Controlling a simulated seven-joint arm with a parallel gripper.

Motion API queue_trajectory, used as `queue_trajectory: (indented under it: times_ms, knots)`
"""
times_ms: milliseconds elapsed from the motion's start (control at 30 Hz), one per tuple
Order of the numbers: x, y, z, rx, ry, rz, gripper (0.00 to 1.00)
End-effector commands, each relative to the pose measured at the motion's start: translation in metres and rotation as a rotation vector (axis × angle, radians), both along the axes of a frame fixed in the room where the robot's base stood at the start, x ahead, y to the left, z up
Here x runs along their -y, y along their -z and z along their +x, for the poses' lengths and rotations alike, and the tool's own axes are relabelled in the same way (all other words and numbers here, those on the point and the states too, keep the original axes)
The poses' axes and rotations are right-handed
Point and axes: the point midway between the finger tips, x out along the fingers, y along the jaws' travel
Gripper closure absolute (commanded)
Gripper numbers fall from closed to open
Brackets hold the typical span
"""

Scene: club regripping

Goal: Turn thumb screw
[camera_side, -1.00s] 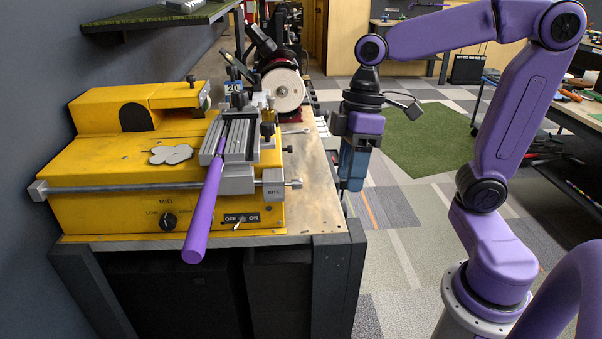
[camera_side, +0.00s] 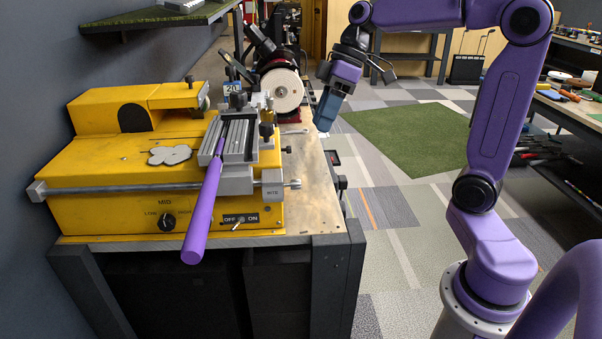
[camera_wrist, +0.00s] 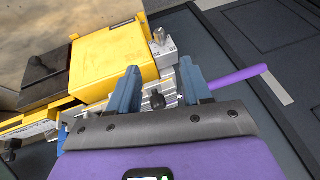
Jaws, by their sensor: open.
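A black thumb screw (camera_side: 266,131) stands on the right side of the grey clamp (camera_side: 240,140), and another black knob (camera_side: 238,100) sits at the clamp's back. A purple club shaft (camera_side: 205,210) lies in the clamp and sticks out toward the front; it also shows in the wrist view (camera_wrist: 240,80). My gripper (camera_side: 323,122) is open and empty, above and right of the bench, apart from the clamp. In the wrist view, a black knob (camera_wrist: 155,99) shows between the two blue fingers of my gripper (camera_wrist: 160,85). I cannot tell which of the two knobs it is.
The yellow machine (camera_side: 110,190) fills the left of the bench (camera_side: 315,190). A grinding wheel (camera_side: 283,90) stands behind the clamp. A silver rod end (camera_side: 294,184) juts out at the right of the machine. The space right of the bench is open.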

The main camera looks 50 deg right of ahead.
Motion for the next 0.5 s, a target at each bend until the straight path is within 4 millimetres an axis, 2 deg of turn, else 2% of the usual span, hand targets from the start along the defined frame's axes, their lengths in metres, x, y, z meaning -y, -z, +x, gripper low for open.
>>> queue_trajectory:
  times_ms: [100, 500]
  knots:
    - [-0.01, 0.022, 0.002, -0.006, -0.002, 0.0, 0.51]
    - [-0.041, 0.088, 0.011, -0.005, -0.002, -0.001, 0.51]
